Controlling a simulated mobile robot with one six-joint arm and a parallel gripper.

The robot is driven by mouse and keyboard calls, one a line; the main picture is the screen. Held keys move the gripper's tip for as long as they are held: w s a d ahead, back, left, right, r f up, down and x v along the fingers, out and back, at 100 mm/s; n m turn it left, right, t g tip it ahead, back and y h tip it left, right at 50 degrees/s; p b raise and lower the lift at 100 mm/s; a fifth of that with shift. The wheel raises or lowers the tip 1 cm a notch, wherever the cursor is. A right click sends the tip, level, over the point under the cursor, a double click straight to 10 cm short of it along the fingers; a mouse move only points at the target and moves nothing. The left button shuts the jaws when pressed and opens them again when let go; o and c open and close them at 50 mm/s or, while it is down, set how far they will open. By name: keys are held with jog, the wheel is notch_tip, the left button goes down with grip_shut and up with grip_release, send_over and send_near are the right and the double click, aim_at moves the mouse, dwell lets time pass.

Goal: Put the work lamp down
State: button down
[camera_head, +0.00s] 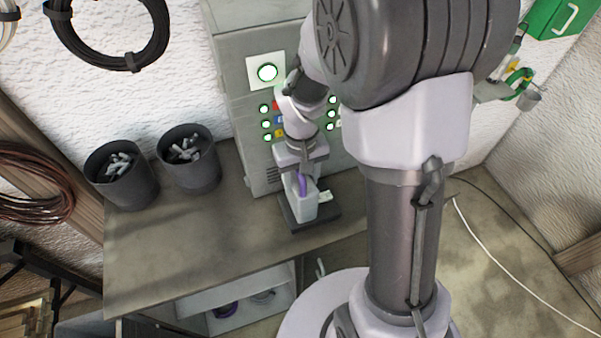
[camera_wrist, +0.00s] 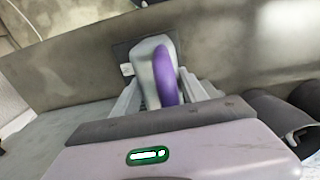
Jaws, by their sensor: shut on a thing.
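The work lamp (camera_head: 303,209) is a pale grey block with a purple strip along one side. It also shows in the wrist view (camera_wrist: 147,62), between the two fingers. My gripper (camera_head: 300,178) points down and is shut on the lamp; its fingers show on both sides of it in the wrist view (camera_wrist: 165,92). The lamp is upright over a dark square pad (camera_head: 320,222) on the workbench. I cannot tell whether its base touches the pad. A small white label (camera_head: 325,197) lies beside the lamp on the pad.
The workbench (camera_head: 160,250) has free room left of the pad. Two dark bins (camera_head: 122,178) and (camera_head: 188,165) with pale pieces stand at the back left. A grey cabinet (camera_head: 240,110) with lit green buttons stands right behind the pad. An open shelf (camera_head: 205,312) is below.

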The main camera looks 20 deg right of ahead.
jog(key=shift+f, duration=0.1)
jog(key=c, duration=0.6)
grip_release()
jog(key=shift+s, duration=0.1)
